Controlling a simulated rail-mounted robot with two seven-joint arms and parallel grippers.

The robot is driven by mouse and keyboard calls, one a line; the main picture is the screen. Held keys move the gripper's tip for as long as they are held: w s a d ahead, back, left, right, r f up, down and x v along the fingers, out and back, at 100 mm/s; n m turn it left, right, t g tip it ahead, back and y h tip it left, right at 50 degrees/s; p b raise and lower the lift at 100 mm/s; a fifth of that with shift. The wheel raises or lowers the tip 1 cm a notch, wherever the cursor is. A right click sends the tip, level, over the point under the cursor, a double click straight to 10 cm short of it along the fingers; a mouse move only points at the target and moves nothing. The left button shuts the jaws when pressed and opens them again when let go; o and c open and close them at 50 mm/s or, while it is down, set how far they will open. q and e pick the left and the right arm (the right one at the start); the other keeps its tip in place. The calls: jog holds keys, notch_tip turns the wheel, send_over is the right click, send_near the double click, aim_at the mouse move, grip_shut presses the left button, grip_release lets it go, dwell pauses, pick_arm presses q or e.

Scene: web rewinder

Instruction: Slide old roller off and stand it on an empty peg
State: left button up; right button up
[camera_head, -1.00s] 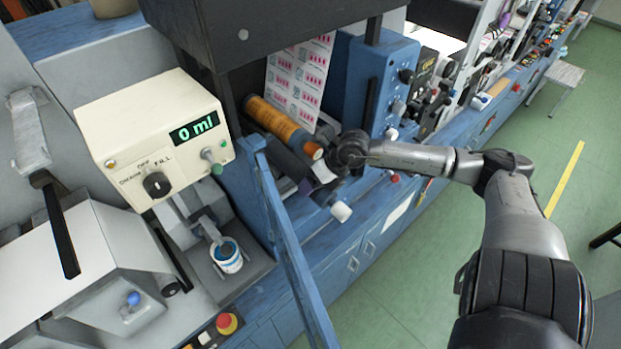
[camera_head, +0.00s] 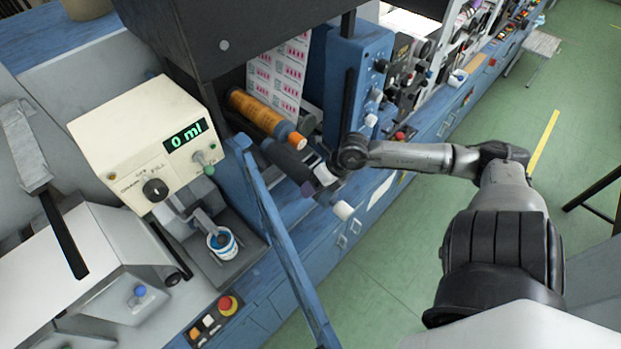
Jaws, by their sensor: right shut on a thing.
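An orange roller (camera_head: 262,114) lies slanting in the blue machine, below the printed label web. A dark grey roller (camera_head: 285,160) lies in front of it, roughly parallel. My right gripper (camera_head: 328,172) comes in from the right at the dark roller's near end. It is shut on the dark roller, as far as I can tell; its fingertips are small and the contact is partly hidden by the wrist. A white cylinder end (camera_head: 343,210) sticks out just below. My left gripper is not in view. I cannot make out any empty peg.
A cream dosing box (camera_head: 145,145) reading "0 ml" and a blue slanted bar (camera_head: 275,225) stand left of the rollers. A blue control panel (camera_head: 352,85) with knobs is close beside my right wrist. Green floor (camera_head: 400,270) lies clear in front.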

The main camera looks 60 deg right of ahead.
aim_at(335, 195)
jog(key=shift+s+a+r+p, duration=0.1)
jog(key=shift+s+a+p, duration=0.2)
jog(key=shift+s+p, duration=0.55)
jog(key=shift+s+a+r+p, duration=0.1)
jog(key=shift+s+a+p, duration=0.2)
jog(key=shift+s+p, duration=0.5)
jog(key=shift+c, duration=0.2)
jog(key=shift+s+a+f+p, duration=0.1)
jog(key=shift+s+a+p, duration=0.15)
jog(key=shift+s, duration=0.7)
